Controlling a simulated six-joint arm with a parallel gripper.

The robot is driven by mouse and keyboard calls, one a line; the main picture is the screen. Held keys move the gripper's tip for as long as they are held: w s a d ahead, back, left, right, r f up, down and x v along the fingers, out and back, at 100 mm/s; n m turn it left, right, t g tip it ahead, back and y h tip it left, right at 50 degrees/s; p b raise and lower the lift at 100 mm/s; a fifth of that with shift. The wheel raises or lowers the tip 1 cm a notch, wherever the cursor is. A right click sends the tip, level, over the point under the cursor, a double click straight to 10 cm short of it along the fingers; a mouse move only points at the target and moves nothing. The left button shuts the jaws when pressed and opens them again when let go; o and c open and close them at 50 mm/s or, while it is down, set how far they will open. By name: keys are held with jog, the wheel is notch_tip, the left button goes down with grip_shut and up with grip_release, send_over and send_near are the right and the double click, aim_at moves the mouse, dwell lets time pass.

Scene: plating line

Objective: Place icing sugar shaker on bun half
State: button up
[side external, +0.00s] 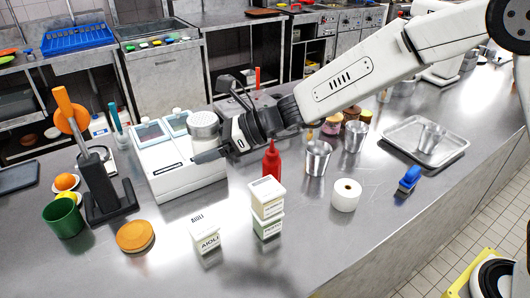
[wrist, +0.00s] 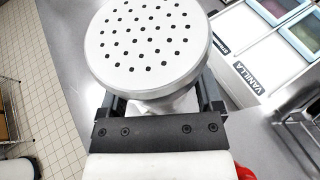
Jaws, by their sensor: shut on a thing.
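The icing sugar shaker (side external: 203,122) is a silver-white can with a flat lid full of small holes. My gripper (side external: 207,150) is shut on it and holds it up over the white topping unit. In the wrist view the shaker (wrist: 148,42) sits between the fingers of my gripper (wrist: 160,98), its holed lid facing the camera; its lower body is mostly hidden. A round tan-brown disc, seemingly the bun half (side external: 135,236), lies flat on the steel counter at the front left, well apart from the shaker and below it.
The white topping unit (side external: 183,174) stands under my gripper; the wrist view shows a VANILLA label (wrist: 246,75) there. A black holder (side external: 105,190) with upright tools, a green cup (side external: 64,219), AIOLI tubs (side external: 205,238) and a red bottle (side external: 271,163) stand nearby.

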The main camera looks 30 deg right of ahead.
jog(key=s+a, duration=0.5)
jog(key=a, duration=0.6)
jog(key=f, duration=0.5)
jog(key=shift+w+d+f, duration=0.15)
jog(key=shift+w+f, duration=0.05)
jog(key=shift+w, duration=0.1)
send_over(135, 232)
jog(key=f, duration=0.8)
jog(key=shift+s+d+f, duration=0.2)
jog(key=shift+f, duration=0.2)
jog(key=shift+w+a+f, duration=0.15)
jog(key=shift+w+f, duration=0.1)
jog(key=shift+f, duration=0.05)
